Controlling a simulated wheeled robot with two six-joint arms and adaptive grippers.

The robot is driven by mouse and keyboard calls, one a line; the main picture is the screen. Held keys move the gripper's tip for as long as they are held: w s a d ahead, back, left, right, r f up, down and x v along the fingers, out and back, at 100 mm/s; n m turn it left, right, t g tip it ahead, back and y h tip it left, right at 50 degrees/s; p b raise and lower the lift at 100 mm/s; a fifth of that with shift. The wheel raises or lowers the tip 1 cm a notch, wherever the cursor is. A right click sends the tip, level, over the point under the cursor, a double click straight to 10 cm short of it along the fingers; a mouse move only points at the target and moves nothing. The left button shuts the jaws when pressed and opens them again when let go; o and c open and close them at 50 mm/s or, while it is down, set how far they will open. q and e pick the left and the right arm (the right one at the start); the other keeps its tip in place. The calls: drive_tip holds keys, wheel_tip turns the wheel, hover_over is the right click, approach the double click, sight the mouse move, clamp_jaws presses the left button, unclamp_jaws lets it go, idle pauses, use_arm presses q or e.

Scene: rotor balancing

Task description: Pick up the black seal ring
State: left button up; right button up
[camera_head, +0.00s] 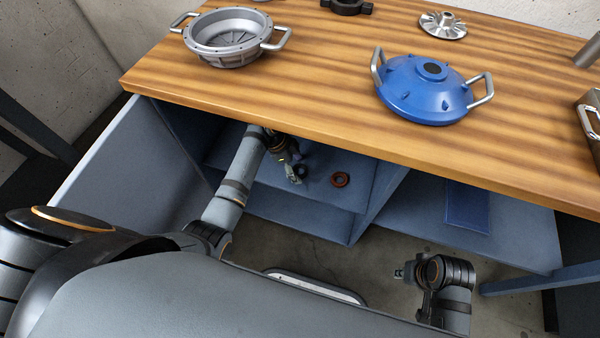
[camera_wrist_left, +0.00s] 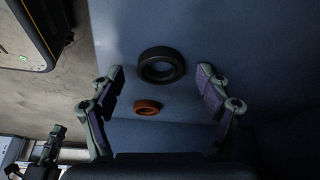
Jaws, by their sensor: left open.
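The black seal ring (camera_wrist_left: 161,65) lies flat on a blue-grey shelf surface in the left wrist view. In the head view I cannot clearly tell it apart from my dark gripper. My left gripper (camera_head: 296,172) reaches under the tabletop into the shelf. Its fingers (camera_wrist_left: 160,82) are spread apart and empty, with the black ring lying ahead between the tips, not gripped. A smaller reddish-brown ring (camera_head: 340,179) lies to the right of the gripper in the head view; it also shows in the wrist view (camera_wrist_left: 147,107). My right gripper (camera_head: 402,273) is outside the shelf, its jaws unclear.
The wooden tabletop (camera_head: 300,95) overhangs the shelf. On it stand a grey handled housing (camera_head: 228,55), a blue handled cover (camera_head: 425,95) and a silver finned rotor (camera_head: 443,27). A blue divider (camera_head: 378,208) stands right of the rings. A dark blue flat item (camera_head: 467,208) lies in the right compartment.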

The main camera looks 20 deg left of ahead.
use_arm(q)
drive_tip(key=shift+f, duration=0.1)
drive_tip(key=shift+c, duration=0.4)
drive_tip(key=c, duration=1)
drive_tip(key=shift+o, duration=0.2)
